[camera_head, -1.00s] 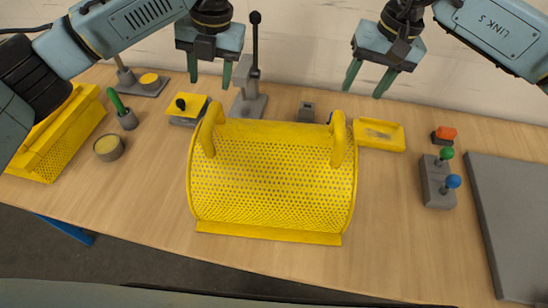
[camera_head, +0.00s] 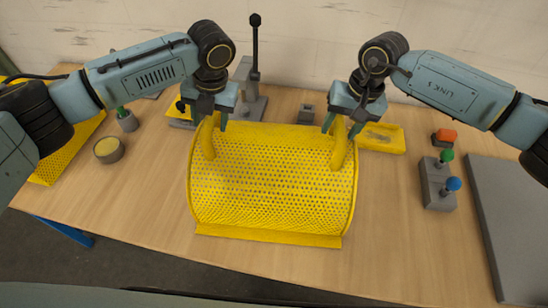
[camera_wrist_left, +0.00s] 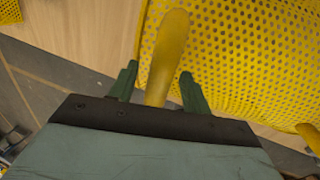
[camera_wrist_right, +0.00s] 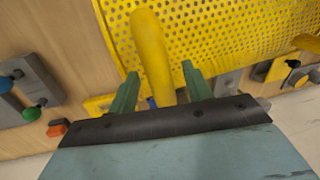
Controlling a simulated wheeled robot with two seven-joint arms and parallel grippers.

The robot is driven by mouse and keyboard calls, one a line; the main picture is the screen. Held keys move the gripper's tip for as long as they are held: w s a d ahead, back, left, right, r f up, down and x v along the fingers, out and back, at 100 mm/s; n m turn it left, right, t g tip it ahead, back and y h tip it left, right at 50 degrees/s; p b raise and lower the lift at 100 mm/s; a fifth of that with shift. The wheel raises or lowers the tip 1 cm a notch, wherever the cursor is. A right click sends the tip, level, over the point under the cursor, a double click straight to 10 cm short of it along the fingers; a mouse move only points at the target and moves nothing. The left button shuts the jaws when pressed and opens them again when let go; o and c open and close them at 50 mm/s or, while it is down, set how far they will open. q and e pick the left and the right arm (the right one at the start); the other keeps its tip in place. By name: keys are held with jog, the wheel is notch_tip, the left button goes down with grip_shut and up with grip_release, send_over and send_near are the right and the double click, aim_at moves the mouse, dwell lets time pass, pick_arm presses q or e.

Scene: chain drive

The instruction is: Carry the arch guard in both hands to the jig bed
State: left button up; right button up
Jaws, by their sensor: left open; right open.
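The yellow perforated arch guard (camera_head: 270,180) stands on the wooden table in the middle of the head view, with a curved handle at each side. My left gripper (camera_head: 208,125) is open at the left handle (camera_head: 207,140). In the left wrist view its fingers (camera_wrist_left: 158,85) stand on either side of that handle (camera_wrist_left: 168,50). My right gripper (camera_head: 341,128) is open at the right handle (camera_head: 339,152). In the right wrist view its fingers (camera_wrist_right: 160,82) stand on either side of that handle (camera_wrist_right: 151,50). Neither gripper has closed. I cannot clearly identify the jig bed; a grey plate (camera_head: 510,215) lies at the right.
A grey block with green and blue knobs (camera_head: 436,190) and an orange-topped piece (camera_head: 445,136) stand right of the guard. A yellow tray (camera_head: 382,138) lies behind it. A lever stand (camera_head: 250,90) rises at the back. A round cup (camera_head: 108,150) stands left.

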pick_arm(q)
jog(key=shift+a+f, duration=0.1)
jog(key=shift+f, duration=0.4)
pick_arm(e)
jog(key=shift+a+f, duration=0.1)
jog(key=shift+f, duration=0.4)
pick_arm(q)
grip_shut()
pick_arm(e)
grip_shut()
dwell(0.4)
pick_arm(q)
jog(key=shift+w+r, duration=0.2)
pick_arm(e)
jog(key=shift+w+r, duration=0.15)
jog(key=shift+r, duration=0.05)
